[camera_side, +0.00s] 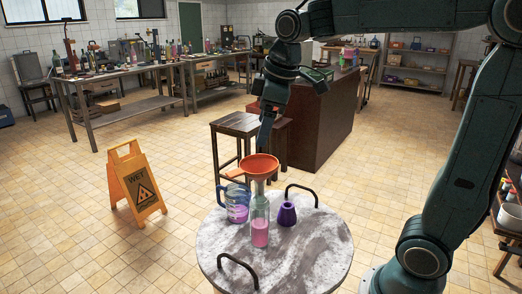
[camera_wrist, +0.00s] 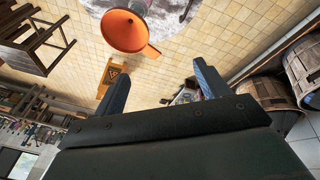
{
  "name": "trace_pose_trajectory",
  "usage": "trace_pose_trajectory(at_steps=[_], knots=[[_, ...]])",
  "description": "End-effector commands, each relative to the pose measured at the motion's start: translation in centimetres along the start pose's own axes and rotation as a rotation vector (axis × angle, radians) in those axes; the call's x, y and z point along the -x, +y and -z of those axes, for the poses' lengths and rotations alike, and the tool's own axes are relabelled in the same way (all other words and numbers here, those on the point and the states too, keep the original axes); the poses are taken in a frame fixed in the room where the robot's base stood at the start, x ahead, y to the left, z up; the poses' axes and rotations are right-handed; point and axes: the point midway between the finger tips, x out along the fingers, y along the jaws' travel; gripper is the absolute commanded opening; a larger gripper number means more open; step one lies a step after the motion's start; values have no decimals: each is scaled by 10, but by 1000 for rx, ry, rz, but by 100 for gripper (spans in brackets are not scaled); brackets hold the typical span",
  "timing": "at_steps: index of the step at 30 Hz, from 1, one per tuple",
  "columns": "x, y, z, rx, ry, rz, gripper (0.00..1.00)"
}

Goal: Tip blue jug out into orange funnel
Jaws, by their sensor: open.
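The blue jug (camera_side: 237,207) stands upright on a round marble table, with pink-purple liquid inside. The orange funnel (camera_side: 261,166) sits in the neck of a clear bottle (camera_side: 260,225) that holds pink liquid at its bottom. The funnel also shows at the top of the wrist view (camera_wrist: 123,31). My gripper (camera_side: 266,135) is just above the funnel in the side view and hides part of its far rim, if any. In the wrist view my gripper (camera_wrist: 160,77) has its fingers wide apart with nothing between them. The jug is not clearly visible there.
The round marble tabletop (camera_side: 325,250) has two black arched handles, one at the back (camera_side: 302,188) and one at the front (camera_side: 238,262). A purple cone-shaped piece (camera_side: 287,215) stands right of the bottle. A yellow wet-floor sign (camera_side: 136,184) stands on the floor at left.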

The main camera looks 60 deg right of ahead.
Motion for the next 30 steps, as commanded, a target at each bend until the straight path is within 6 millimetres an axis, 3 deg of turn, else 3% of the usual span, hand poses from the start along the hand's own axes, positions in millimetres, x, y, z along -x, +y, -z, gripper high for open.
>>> trace_pose_trajectory(at_steps=[8, 18, 24, 30], knots=[[16, -52, -53, -205, 66, -22, 74], [8, -106, -116, -446, 144, -22, 74], [0, -121, -136, -527, 170, -17, 74], [-3, -124, -140, -545, 173, -15, 74]])
